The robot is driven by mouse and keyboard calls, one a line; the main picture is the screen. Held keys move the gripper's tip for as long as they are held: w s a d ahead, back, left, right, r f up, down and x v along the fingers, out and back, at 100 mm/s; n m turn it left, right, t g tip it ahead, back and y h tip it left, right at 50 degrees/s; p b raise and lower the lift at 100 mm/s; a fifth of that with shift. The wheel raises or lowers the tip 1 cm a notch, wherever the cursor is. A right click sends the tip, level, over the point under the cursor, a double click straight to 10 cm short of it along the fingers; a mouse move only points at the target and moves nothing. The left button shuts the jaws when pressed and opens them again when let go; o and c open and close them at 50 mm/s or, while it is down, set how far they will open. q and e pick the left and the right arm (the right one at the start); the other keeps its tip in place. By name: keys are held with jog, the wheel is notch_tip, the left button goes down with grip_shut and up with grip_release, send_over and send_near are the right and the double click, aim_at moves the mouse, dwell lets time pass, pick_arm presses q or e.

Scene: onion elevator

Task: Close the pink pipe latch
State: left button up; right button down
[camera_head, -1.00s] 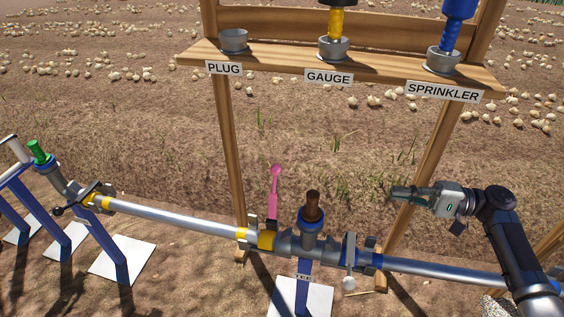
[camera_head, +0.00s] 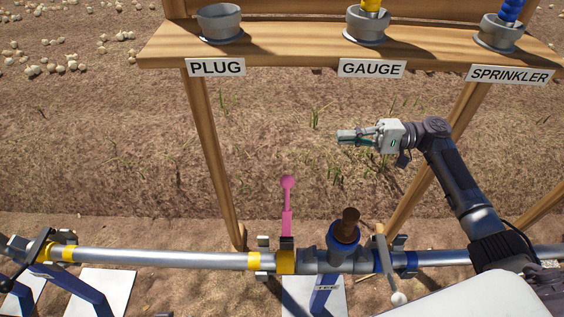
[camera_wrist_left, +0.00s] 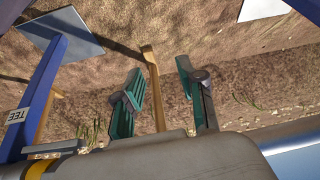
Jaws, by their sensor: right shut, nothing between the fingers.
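The pink pipe latch (camera_head: 287,208) stands raised in the head view, its rounded end up and its foot at the yellow collar (camera_head: 285,262) on the pipe. My right gripper (camera_head: 341,137) is shut and empty. It hangs in the air above and to the right of the latch in the picture, pointing left, apart from it. My left gripper (camera_wrist_left: 160,67) shows only in the left wrist view. Its two green fingers are apart with nothing seen between them. The pink latch does not show in that view.
A tee fitting with a brown-topped plug (camera_head: 345,230) stands right of the latch. A grey lever (camera_head: 386,265) hangs beside it. The wooden shelf (camera_head: 290,52) with PLUG, GAUGE and SPRINKLER labels spans the back. A blue TEE stand (camera_wrist_left: 45,85) shows at left in the left wrist view.

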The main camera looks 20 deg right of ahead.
pick_arm(q)
jog(key=w+d+r+t+h+b, duration=0.1)
jog(key=w+r+t+b, duration=0.2)
jog(key=r, duration=0.6)
jog(key=w+d+r+t+h+b, duration=0.1)
jog(key=w+r+t+b, duration=0.3)
jog(key=r, duration=0.6)
jog(key=shift+w+d+t, duration=0.75)
jog(key=shift+w+t, duration=0.25)
jog(key=shift+w, duration=0.15)
pick_arm(e)
notch_tip(320, 180, down, 8)
pick_arm(q)
jog(key=shift+w+d+r+t+h+b, duration=0.2)
jog(key=shift+r+t, duration=0.15)
jog(key=shift+r, duration=0.2)
jog(key=shift+w+d+r+t+h+b, duration=0.1)
jog(key=shift+w+r+t+h+b, duration=0.1)
jog(key=shift+r+t, duration=0.25)
jog(key=shift+w+d+r+t+h+b, duration=0.1)
jog(key=shift+w+r+t+b, duration=0.15)
jog(key=shift+r, duration=0.35)
pick_arm(e)
jog(key=s+a, duration=0.1)
jog(key=a, duration=1)
jog(key=shift+a+r, duration=0.3)
